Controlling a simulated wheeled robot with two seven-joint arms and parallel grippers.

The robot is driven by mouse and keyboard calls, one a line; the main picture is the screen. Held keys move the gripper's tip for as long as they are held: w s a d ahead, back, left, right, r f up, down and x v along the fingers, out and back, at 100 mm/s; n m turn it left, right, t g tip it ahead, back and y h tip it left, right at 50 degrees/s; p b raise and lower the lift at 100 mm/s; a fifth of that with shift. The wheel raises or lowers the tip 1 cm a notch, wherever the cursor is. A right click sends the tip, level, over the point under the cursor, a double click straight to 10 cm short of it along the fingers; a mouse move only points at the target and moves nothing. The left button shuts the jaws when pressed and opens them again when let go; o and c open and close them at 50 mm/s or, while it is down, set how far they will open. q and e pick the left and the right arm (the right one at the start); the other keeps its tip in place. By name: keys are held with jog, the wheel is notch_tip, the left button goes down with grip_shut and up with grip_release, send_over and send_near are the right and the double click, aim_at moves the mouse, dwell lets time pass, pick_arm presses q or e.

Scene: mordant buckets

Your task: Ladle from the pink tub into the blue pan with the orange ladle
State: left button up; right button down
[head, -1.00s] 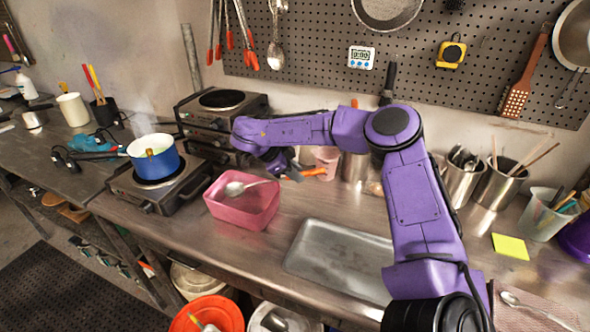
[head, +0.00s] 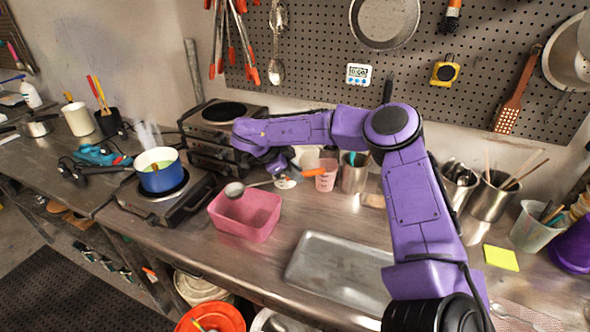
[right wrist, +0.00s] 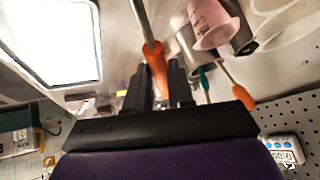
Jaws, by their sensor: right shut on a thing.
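The pink tub (head: 245,232) stands on the steel counter in the middle of the head view. The blue pan (head: 160,182) sits on a hot plate to its left, with greenish contents. My right gripper (head: 284,170) is shut on the orange ladle's handle, behind and right of the tub. The ladle's grey bowl (head: 234,190) is over the tub near its back left side; what it holds is unclear. In the right wrist view the orange handle (right wrist: 157,72) lies between the fingers. My left gripper is out of view.
A hot plate (head: 172,208) carries the pan, and stacked burners (head: 215,125) stand behind it. A pink measuring cup (head: 326,176) and steel containers stand near the gripper. An empty metal tray (head: 340,270) lies right of the tub.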

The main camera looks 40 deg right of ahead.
jog(key=shift+r+t+y+p, duration=0.4)
jog(key=shift+r+y+p, duration=0.25)
jog(key=shift+r, duration=0.35)
dwell(0.3)
